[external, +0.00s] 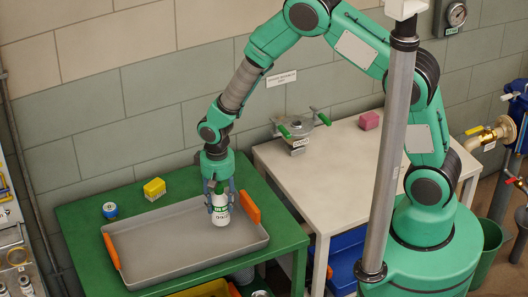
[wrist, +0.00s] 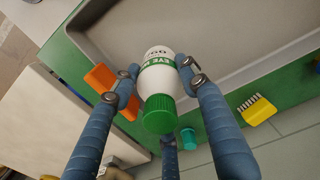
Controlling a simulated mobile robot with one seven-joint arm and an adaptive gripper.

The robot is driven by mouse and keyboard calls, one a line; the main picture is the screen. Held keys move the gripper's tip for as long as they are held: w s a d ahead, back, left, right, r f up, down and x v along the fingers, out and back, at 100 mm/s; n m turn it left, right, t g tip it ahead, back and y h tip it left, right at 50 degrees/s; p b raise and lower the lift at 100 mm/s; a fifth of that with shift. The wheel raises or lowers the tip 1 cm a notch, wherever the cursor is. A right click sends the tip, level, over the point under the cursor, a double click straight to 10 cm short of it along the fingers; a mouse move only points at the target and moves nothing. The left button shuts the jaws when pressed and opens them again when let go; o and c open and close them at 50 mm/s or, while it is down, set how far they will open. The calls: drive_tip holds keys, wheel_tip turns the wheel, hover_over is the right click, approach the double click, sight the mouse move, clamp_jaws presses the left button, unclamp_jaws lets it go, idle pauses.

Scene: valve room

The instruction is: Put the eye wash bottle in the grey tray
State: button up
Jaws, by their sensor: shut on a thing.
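The eye wash bottle (external: 221,215) is white with a green label band; its green cap (wrist: 159,114) points toward the camera in the wrist view. My gripper (external: 220,197) is shut on the bottle's sides, with fingers either side of it in the wrist view (wrist: 157,72). The grey tray (external: 160,269) has orange handles and lies on the green table. In the external view the bottle is upright over the tray's right part, near the right handle (external: 250,208). Whether its base touches the tray floor I cannot tell.
A yellow brush (external: 154,189) and a small blue-and-white round item (external: 110,209) stand behind the tray on the green table (external: 78,220). A white table (external: 340,160) at right carries a valve part (external: 300,128) and a pink block (external: 369,120). The tray's left part is clear.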

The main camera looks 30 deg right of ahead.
sight(219, 186)
drive_tip(key=shift+f, duration=1.8)
drive_tip(key=shift+f, duration=0.15)
drive_tip(key=o, duration=1.4)
wheel_tip(219, 186, up, 12)
drive_tip(key=shift+r+p, duration=0.15)
drive_tip(key=shift+p, duration=0.25)
